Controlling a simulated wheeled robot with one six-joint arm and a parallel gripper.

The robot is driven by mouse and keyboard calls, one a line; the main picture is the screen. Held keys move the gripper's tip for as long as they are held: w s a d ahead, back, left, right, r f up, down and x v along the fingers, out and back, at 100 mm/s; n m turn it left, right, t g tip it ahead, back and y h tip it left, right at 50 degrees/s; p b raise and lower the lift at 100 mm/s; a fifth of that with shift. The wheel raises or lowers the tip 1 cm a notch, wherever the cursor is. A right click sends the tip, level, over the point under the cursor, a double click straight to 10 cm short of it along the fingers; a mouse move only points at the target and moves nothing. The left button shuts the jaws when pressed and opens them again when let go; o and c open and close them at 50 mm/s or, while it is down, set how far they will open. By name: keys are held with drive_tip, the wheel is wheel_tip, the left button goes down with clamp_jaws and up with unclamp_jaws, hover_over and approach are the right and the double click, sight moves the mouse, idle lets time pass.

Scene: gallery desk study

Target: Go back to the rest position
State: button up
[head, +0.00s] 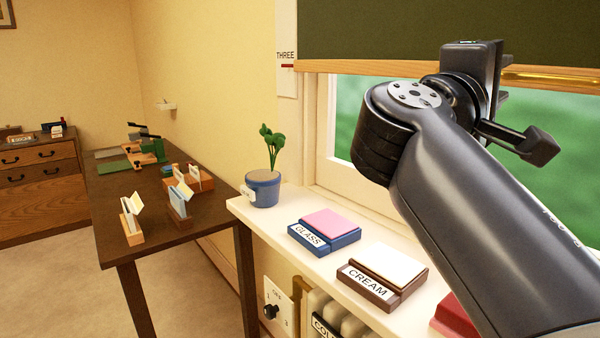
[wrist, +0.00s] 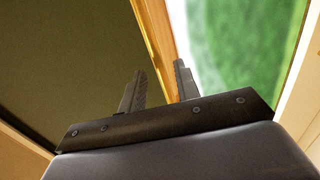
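My gripper (wrist: 160,78) shows in the wrist view with its two dark fingers apart and nothing between them. My arm crosses the right side of that view and hides part of the sill and window. The gripper appears clear of the things on the sill.
The white sill (head: 330,275) holds a potted plant (head: 264,188), a blue GLASS tray (head: 324,232), a brown CREAM tray (head: 382,278) and a partly hidden red item (head: 455,316). A dark table (head: 110,215) with card holders stands left. The blind (head: 380,35) hangs close to my gripper.

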sight(505, 77)
drive_tip(key=shift+x, duration=1.9)
